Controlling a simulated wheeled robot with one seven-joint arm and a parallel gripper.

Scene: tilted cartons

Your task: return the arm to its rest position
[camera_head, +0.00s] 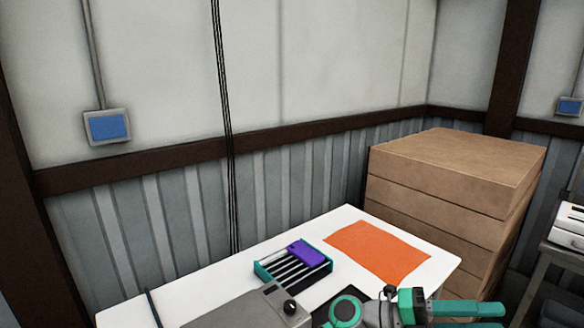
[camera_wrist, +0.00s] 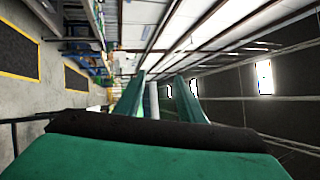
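My gripper (camera_head: 490,317) shows at the bottom right of the head view, at the end of my teal and grey arm. It points to the right, off the front right corner of the white table (camera_head: 190,292). In the wrist view my gripper (camera_wrist: 160,76) shows two teal fingers standing apart. A pale upright strip shows between them; I cannot tell whether it is background, but nothing is clearly held. The lower part of my arm is cut off by the frame edge.
A teal rack (camera_head: 266,272) with a purple block (camera_head: 305,254) on it stands on the table, beside an orange sheet (camera_head: 378,250). A grey box (camera_head: 245,312) is at the front. Stacked brown cartons (camera_head: 450,175) stand behind right. Another table (camera_head: 565,250) is far right.

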